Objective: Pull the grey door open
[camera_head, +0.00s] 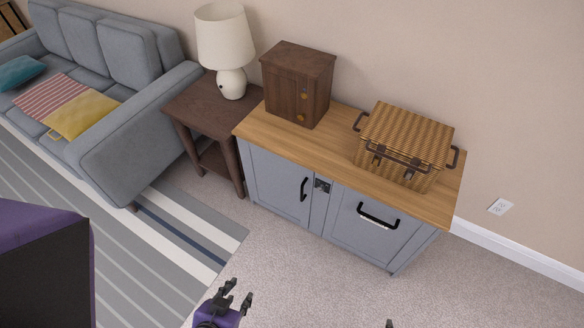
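The grey door (276,182) is the left front panel of a low cabinet with a wooden top (340,150). It looks closed and carries a black upright handle (304,189) near its right edge. A second grey front (372,232) to its right has a black level handle (379,217). My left gripper (237,294) is at the bottom of the view, in front of and below the door, well apart from the handle. Its black fingers are spread with nothing between them. Only a small dark tip of my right gripper (389,323) shows at the bottom edge.
A wooden box (298,84) and a wicker basket (406,135) stand on the cabinet. A side table (205,105) with a lamp (226,40) stands close to the cabinet's left. A grey sofa (130,150) is farther left. The carpet (310,275) before the cabinet is clear.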

